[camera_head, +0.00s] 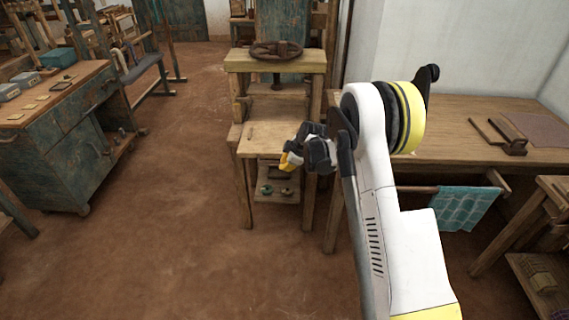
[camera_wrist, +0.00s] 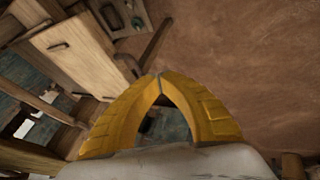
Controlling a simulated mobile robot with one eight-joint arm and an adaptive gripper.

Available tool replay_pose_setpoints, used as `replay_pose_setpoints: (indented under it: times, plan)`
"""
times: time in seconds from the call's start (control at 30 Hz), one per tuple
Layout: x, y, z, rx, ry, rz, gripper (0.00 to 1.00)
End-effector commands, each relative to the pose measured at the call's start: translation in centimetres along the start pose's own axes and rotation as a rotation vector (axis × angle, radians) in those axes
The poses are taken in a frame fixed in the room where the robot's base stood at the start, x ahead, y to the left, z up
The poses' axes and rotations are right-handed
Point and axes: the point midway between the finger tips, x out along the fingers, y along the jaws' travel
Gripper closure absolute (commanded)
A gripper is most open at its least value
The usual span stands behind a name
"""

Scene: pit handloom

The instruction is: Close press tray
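The wooden press (camera_head: 275,62) stands ahead, with a dark handwheel (camera_head: 276,49) on its top beam. Its light wooden tray (camera_head: 270,138) juts out of the front toward me. My gripper (camera_head: 291,161) is at the tray's front right corner in the head view; I cannot tell whether it touches. In the wrist view my yellow fingertips (camera_wrist: 158,76) meet, with nothing seen between them. A pale wooden board with dark fittings, apparently the tray (camera_wrist: 80,58), lies left of the fingers. My arm hides part of the press's right side.
A low shelf (camera_head: 287,199) under the tray holds small green-topped items. A table (camera_head: 470,122) with a blue cloth (camera_head: 455,208) hanging below is at right. A green workbench (camera_head: 60,140) is at left. The brown floor between is clear.

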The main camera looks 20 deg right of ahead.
Motion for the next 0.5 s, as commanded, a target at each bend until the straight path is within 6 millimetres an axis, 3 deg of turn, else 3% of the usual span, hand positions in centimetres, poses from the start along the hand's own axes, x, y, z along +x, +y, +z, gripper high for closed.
replay_pose_setpoints:
  times: [0.03, 0.3, 0.5]
  plan:
    - [1.6, -0.1, 0.1, -0.001, 0.000, 0.000, 1.00]
    - [7.2, -0.2, 0.1, 0.000, 0.001, 0.000, 1.00]
    - [8.5, 2.3, 0.3, 0.002, 0.000, 0.000, 1.00]
